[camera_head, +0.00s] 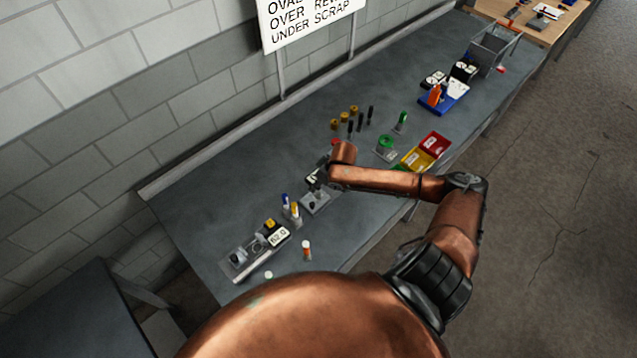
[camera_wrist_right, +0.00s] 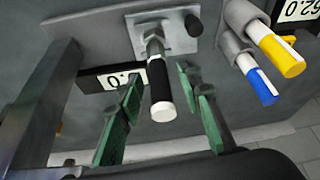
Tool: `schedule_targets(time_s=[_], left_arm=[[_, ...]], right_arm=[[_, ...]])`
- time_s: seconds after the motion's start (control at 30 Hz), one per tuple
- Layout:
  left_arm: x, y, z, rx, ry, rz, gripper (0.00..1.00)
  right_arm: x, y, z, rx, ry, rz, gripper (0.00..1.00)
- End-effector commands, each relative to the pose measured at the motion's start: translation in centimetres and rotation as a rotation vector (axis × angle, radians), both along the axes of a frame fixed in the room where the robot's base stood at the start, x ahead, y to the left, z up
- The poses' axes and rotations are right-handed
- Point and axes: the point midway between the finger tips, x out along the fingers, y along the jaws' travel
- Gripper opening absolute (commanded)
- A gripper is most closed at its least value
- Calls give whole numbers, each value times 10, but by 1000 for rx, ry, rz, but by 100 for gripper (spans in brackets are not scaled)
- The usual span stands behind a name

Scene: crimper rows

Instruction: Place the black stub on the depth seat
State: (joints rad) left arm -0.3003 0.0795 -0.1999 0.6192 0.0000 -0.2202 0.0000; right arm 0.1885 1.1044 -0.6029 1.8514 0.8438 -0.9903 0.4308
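In the right wrist view, a black stub (camera_wrist_right: 160,82) with a white end points towards the camera. Its far end meets a threaded metal post with a nut, the seat (camera_wrist_right: 153,38), on a grey metal plate (camera_wrist_right: 177,38). My right gripper (camera_wrist_right: 160,82) has its two green-padded fingers on either side of the stub, with visible gaps, so it is open and apart from it. In the head view my right arm reaches over the bench to the grey fixture plate (camera_head: 316,203); the arm hides the gripper tips and the stub there. My left gripper is not in view.
A yellow stub (camera_wrist_right: 280,52) and a blue stub (camera_wrist_right: 262,88) sit in grey holders beside the plate. A display block (camera_head: 279,237) and an orange-and-white stub (camera_head: 306,250) stand nearer. Red and yellow bins (camera_head: 423,152) and a blue tray (camera_head: 455,100) lie farther along the bench.

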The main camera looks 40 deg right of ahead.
Motion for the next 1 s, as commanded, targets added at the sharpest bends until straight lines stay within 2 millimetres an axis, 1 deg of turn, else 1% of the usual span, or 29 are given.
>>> schedule_targets(time_s=[0.2, 0.27, 0.37, 0.7, 0.8, 0.9, 1.0], left_arm=[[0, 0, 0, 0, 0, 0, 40], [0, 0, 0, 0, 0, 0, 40], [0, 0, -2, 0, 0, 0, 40], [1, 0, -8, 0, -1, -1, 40], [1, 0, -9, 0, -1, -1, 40], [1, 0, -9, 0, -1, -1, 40], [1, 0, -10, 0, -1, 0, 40]], right_arm=[[0, 0, 1, 0, 0, 0, 33], [0, 0, 4, -1, -1, 0, 33], [-5, -2, 14, -1, 0, 0, 33], [-31, -8, 78, -3, -1, 1, 33], [-37, -9, 93, -3, -1, 0, 33], [-41, -10, 104, -2, 0, -1, 33], [-44, -10, 111, 0, 0, 0, 33]])
